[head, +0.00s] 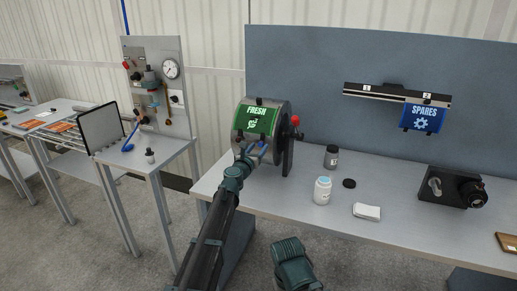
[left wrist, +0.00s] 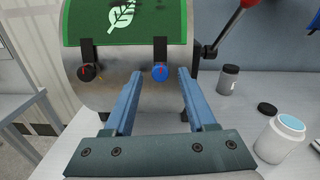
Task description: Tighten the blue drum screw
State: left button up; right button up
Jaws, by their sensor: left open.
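The steel drum (head: 281,121) stands on the bench with a green FRESH sheet (head: 257,119) clamped on it. In the left wrist view the blue drum screw (left wrist: 160,73) sits at the lower end of the right-hand clamp, with a red mark on its face. A black screw (left wrist: 89,72) sits at the left-hand clamp. My left gripper (left wrist: 157,75) is open, its two blue fingers pointing at the drum. The blue screw shows between the fingertips, nearer the middle; whether they touch it cannot be told. My right gripper is not in view.
A red-knobbed lever (head: 295,121) is at the drum's right side. A dark jar (head: 331,157), a white jar with blue contents (head: 322,191), a black lid (head: 349,183) and a white block (head: 367,211) stand right of the drum. A SPARES sheet (head: 423,118) hangs behind.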

pick_arm(q)
jog(key=shift+w+d, duration=0.1)
jog(key=shift+w, duration=0.1)
grip_shut()
